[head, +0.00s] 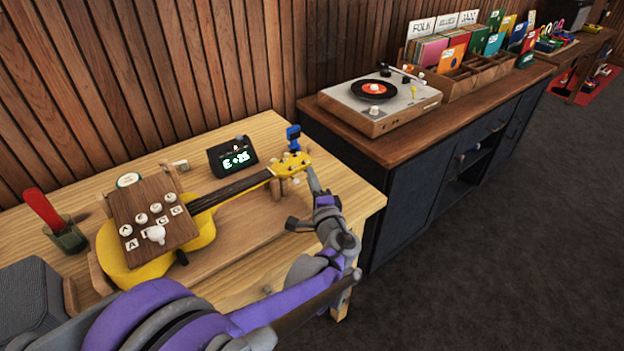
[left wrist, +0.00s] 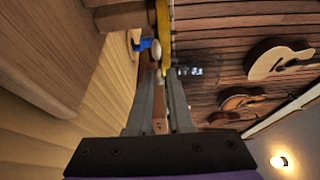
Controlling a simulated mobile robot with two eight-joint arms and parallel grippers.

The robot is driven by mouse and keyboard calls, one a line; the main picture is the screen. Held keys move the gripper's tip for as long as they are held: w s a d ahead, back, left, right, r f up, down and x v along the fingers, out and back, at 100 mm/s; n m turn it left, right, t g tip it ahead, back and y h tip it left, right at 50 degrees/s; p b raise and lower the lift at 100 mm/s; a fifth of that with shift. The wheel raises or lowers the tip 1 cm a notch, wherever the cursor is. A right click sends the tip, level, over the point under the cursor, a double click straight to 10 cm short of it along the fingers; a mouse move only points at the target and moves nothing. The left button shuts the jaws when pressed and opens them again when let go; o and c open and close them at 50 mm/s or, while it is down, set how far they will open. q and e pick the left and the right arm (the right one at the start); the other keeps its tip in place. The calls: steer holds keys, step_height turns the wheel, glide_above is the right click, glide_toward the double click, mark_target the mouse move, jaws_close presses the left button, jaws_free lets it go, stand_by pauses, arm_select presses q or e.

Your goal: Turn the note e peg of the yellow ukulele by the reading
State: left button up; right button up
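The yellow ukulele (head: 207,229) lies on the wooden table, its headstock (head: 290,165) toward the table's right end. Small pale pegs show at the headstock, one near my gripper (head: 296,180); I cannot tell which is the E peg. A black tuner (head: 233,157) behind the neck reads "E +25" in green. My left gripper (head: 308,192) is beside the headstock. My right gripper is not in view.
A wooden board (head: 148,196) with white knobs and letter labels covers part of the ukulele body. A blue clip (head: 293,138) stands at the headstock. A green cup (head: 67,236) stands at the left. A record player (head: 378,101) sits on the cabinet behind. The floor at right is clear.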

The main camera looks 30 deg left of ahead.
arm_select(q)
jaws_close()
steer(key=shift+r+m+g+h+p, duration=0.15)
steer(key=shift+m+g+h+p, duration=0.15)
steer(key=shift+m+p, duration=0.4)
steer(key=shift+r+m+g+p, duration=0.1)
steer(key=shift+m+g+p, duration=0.3)
steer(key=shift+m, duration=0.8)
steer(key=shift+m+g+h+p, duration=0.3)
steer(key=shift+m+g+p, duration=0.25)
steer(key=shift+m, duration=0.65)
steer(key=shift+w+m+g, duration=0.1)
steer(key=shift+m+g, duration=0.55)
steer(key=shift+m, duration=0.15)
